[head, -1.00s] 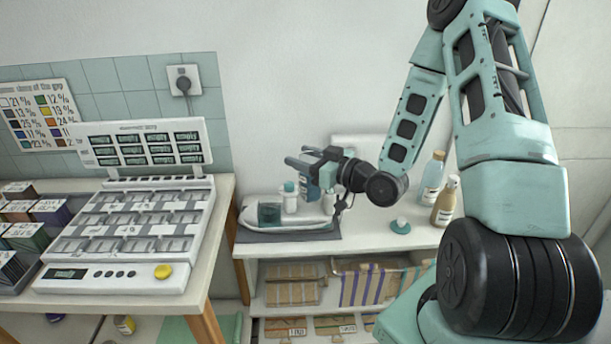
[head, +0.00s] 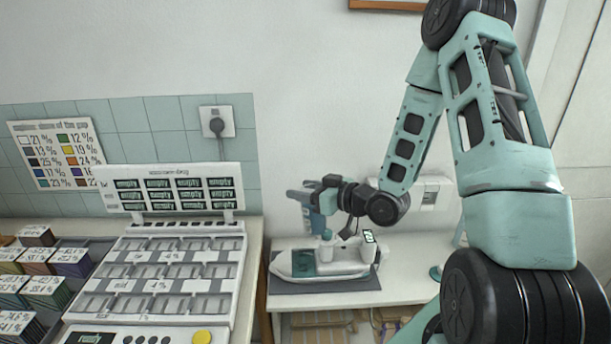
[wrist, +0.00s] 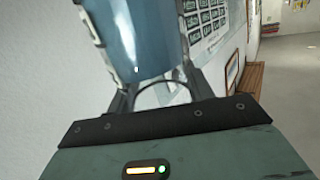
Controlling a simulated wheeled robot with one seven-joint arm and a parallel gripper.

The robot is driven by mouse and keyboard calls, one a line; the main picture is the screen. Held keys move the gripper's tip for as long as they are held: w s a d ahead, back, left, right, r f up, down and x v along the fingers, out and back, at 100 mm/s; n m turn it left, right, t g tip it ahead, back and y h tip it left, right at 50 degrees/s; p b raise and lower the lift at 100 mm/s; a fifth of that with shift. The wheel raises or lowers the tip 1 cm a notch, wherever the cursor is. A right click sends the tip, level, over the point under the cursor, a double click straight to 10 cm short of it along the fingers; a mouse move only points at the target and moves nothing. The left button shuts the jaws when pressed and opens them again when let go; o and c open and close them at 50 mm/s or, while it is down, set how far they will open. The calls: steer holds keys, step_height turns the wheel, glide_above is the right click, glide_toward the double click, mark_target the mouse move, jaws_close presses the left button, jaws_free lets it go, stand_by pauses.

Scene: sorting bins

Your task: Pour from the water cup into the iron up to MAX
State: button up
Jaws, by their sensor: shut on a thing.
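The iron (head: 345,262), white with a teal window in its front part, lies on a dark mat (head: 335,286) on the white bench, its nose pointing left. My gripper (head: 306,198) is above its front half, clear of it. It is shut on the blue water cup (head: 316,223), which hangs over the iron. In the wrist view the cup (wrist: 140,42) fills the space between the two fingers. Its rim is out of that view, and I cannot tell its water level or exact tilt. The MAX mark is too small to read.
A sorting machine (head: 165,275) with several empty compartments stands on the left table, beside dark boxes of coloured cards (head: 45,262). A wall socket (head: 217,122) with a plug is behind. A pale box (head: 430,192) is at the back of the bench. The bench right of the iron is mostly clear.

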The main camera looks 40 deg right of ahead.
steer(key=shift+f+m+g+h+p, duration=0.2)
steer(key=shift+f+g, duration=0.55)
steer(key=shift+f, duration=0.75)
steer(key=shift+f+m+g+h+p, duration=0.15)
steer(key=shift+f+g, duration=0.6)
steer(key=shift+f, duration=0.75)
steer(key=shift+p, duration=0.3)
steer(key=shift+f+m+g+p, duration=0.45)
steer(key=shift+f+g+p, duration=0.95)
steer(key=shift+f+p, duration=0.1)
steer(key=shift+w, duration=0.1)
steer(key=shift+w+f+g+p, duration=0.25)
steer(key=shift+f+g+p, duration=0.4)
steer(key=shift+p, duration=0.45)
steer(key=shift+w+d+f+m+g+p, duration=0.1)
steer(key=shift+f+m+g+p, duration=0.2)
steer(key=shift+f+g+p, duration=0.75)
stand_by(1.0)
